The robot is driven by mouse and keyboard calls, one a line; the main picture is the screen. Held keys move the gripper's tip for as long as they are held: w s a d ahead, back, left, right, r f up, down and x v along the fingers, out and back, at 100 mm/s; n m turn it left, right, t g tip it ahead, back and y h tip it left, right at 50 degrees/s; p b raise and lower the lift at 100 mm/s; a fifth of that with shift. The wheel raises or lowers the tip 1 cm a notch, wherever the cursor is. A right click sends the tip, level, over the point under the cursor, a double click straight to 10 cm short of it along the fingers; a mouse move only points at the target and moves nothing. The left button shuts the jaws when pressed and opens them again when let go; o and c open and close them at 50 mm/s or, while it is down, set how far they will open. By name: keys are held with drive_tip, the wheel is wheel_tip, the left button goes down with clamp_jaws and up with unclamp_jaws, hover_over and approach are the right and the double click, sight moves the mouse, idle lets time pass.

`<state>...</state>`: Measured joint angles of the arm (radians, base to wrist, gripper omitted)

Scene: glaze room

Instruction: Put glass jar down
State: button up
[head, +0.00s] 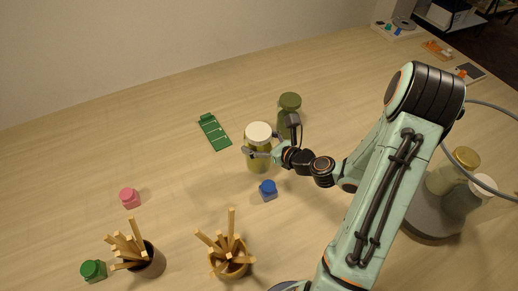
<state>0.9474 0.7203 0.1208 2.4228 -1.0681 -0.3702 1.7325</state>
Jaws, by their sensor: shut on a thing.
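A glass jar (258,163) with a white lid and yellowish contents is near the middle of the table in the head view. My gripper (260,151) is shut on it from the right, with its fingers around the upper body below the lid. The jar looks upright. I cannot tell whether its base touches the table or hangs just above it. Part of its side is hidden by the fingers.
A dark green jar (289,102) stands close behind. Jars stand on a round grey turntable (429,227). Stick-filled cups (153,262) (233,267) are at front.

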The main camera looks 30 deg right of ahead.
wheel_tip(320, 180, up, 30)
drive_tip(key=f, duration=0.1)
drive_tip(key=s+d+m+h, duration=0.3)
drive_tip(key=s+d+h, duration=0.1)
drive_tip(key=d, duration=0.6)
drive_tip(key=shift+r+t, duration=0.3)
drive_tip(key=shift+r, duration=0.05)
drive_tip(key=s+d+m+h, duration=0.1)
drive_tip(key=s+d, duration=0.1)
drive_tip(key=d, duration=0.1)
drive_tip(key=s+d+m+h, duration=0.2)
drive_tip(key=s+d, duration=0.1)
drive_tip(key=s+d+m+h, duration=0.1)
drive_tip(key=s+d, duration=0.1)
drive_tip(key=d, duration=0.1)
drive_tip(key=shift+s+d+g+h, duration=0.25)
drive_tip(key=shift+s+g+h, duration=0.05)
drive_tip(key=shift+g, duration=0.1)
drive_tip(key=s+d+m+g+h, duration=0.1)
drive_tip(key=s+d+m+h, duration=0.2)
drive_tip(key=s+d, duration=0.2)
drive_tip(key=shift+s, duration=1.2)
drive_tip(key=s+d+m+g+h, duration=0.3)
drive_tip(key=s+d, duration=0.1)
drive_tip(key=s, duration=0.6)
drive_tip(key=w+d+f, duration=0.3)
drive_tip(key=d+f, duration=1)
drive_tip(key=f, duration=0.5)
drive_tip(key=shift+d+m, duration=0.3)
drive_tip(key=shift+d, duration=0.05)
